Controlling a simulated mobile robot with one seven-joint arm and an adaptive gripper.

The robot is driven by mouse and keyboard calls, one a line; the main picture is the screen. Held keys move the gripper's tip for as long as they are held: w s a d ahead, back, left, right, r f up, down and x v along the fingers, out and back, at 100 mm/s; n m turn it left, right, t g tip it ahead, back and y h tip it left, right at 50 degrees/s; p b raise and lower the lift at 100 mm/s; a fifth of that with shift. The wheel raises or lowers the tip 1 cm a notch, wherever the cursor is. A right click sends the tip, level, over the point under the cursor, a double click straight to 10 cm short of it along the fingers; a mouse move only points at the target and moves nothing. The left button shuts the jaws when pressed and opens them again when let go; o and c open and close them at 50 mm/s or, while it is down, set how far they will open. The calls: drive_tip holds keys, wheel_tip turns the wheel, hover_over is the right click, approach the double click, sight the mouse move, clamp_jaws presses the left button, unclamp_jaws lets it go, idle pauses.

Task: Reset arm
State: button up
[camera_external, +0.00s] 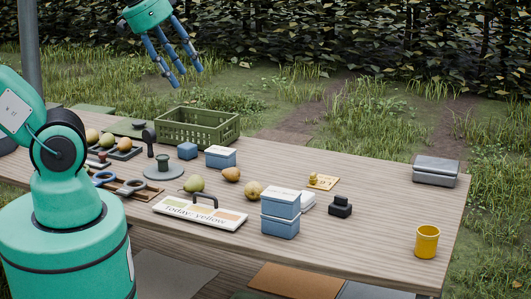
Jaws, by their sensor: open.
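My gripper (184,82) hangs in the air at the top of the view, above and behind the green crate. Its blue fingers point down and are spread open with nothing between them. The upper arm leaves the top of the frame, so the links between base and gripper are mostly hidden. My teal base and lower arm stand at the left, in front of the table.
The wooden table (370,222) bears a green crate (196,143), loose pears (194,184), stacked blue boxes (281,226), a "Today: yellow" board (200,222), a grey case (435,178) and a yellow cup (427,241). Air around the gripper is free. A hedge stands behind.

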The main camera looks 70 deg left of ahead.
drive_tip(key=shift+f, duration=0.1)
wheel_tip(320, 180, down, 4)
drive_tip(key=b, duration=0.4)
